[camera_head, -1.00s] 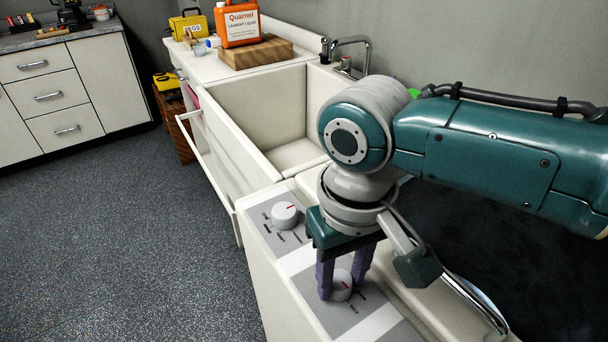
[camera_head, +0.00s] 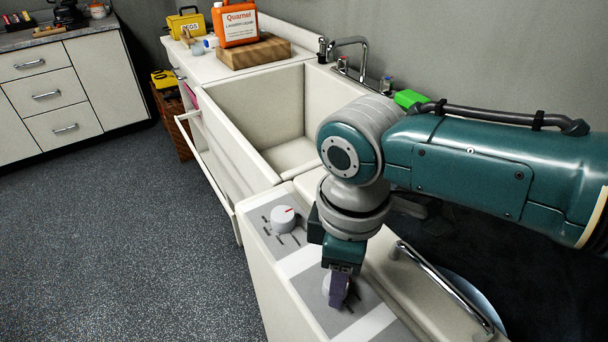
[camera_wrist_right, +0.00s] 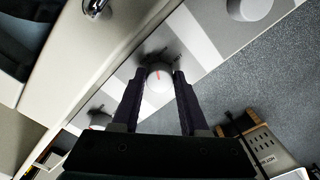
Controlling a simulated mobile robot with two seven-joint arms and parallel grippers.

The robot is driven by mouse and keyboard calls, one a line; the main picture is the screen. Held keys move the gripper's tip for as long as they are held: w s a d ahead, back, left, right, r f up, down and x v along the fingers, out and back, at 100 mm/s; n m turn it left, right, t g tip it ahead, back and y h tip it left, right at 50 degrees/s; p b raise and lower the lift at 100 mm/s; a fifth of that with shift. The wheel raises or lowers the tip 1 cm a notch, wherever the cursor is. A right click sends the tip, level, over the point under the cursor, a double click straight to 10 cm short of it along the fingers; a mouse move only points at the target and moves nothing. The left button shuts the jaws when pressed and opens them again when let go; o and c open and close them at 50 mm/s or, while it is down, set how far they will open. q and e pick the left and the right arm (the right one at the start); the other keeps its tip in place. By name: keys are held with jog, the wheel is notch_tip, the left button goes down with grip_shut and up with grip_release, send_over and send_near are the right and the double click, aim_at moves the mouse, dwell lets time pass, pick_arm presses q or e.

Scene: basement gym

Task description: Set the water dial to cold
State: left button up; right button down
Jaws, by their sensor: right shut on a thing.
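A control panel (camera_head: 300,262) on the white machine carries round light-grey dials. My right gripper (camera_head: 340,290) points down at the nearer dial (camera_head: 327,284), which its fingers partly hide in the head view. In the right wrist view the gripper (camera_wrist_right: 159,80) has its two dark fingers on either side of this dial (camera_wrist_right: 158,76), shut on it. The farther dial (camera_head: 283,219), with a red mark, stands free. My left gripper is not in view.
A third dial (camera_wrist_right: 250,8) shows at the top of the wrist view. Beyond the panel is a white sink (camera_head: 255,105) with a tap (camera_head: 350,42). A curved metal handle (camera_head: 445,285) lies right of the gripper. The floor at left is clear.

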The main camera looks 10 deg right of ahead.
jog(key=n, duration=0.4)
jog(key=shift+w+n, duration=0.1)
jog(key=shift+n, duration=1.4)
jog(key=shift+c, duration=2.2)
grip_release()
